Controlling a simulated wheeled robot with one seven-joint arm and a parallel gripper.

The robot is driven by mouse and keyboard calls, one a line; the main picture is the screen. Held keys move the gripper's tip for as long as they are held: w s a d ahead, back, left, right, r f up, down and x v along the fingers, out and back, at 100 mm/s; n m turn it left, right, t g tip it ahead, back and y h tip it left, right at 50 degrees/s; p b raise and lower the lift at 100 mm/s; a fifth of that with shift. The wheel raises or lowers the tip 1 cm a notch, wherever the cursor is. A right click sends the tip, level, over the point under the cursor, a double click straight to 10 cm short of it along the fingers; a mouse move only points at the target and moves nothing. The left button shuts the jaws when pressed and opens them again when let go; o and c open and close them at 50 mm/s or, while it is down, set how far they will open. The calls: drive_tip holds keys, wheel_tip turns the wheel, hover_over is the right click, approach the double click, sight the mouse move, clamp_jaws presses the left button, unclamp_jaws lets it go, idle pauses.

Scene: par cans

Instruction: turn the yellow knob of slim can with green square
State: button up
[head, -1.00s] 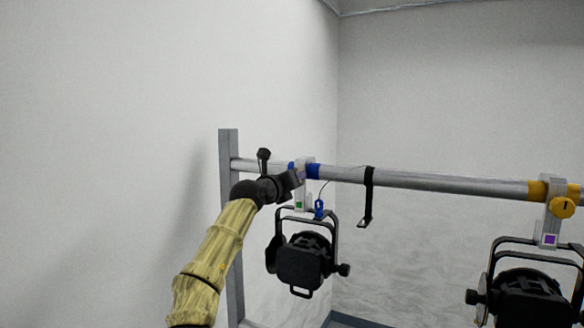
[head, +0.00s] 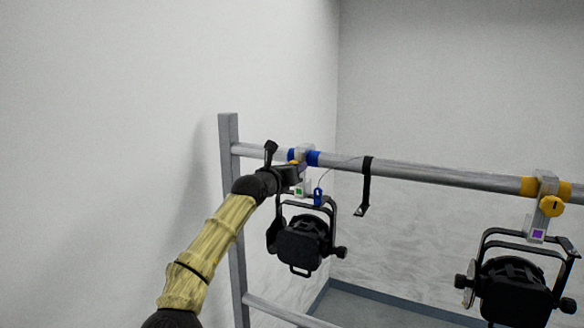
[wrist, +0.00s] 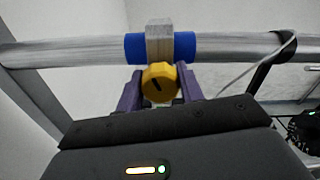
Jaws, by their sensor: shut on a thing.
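The slim can with the green square (head: 301,242) is a black lamp hanging by its yoke from the pipe at the left. Its green square (head: 299,191) shows on the clamp, just below my gripper. In the head view my gripper (head: 292,174) covers most of the knob.
A second can (head: 513,290) with a purple square hangs at the right, with its own yellow knob (head: 551,206). A black strap (head: 366,185) hangs from the pipe (head: 430,178) between them. A grey post (head: 229,180) stands left of my gripper.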

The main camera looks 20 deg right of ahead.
drive_tip(key=shift+f, duration=0.1)
drive_tip(key=o, duration=1)
drive_tip(key=b+v, duration=0.7)
drive_tip(key=v, duration=1)
drive_tip(key=shift+s+a+b, duration=0.15)
drive_tip(key=shift+b, duration=0.25)
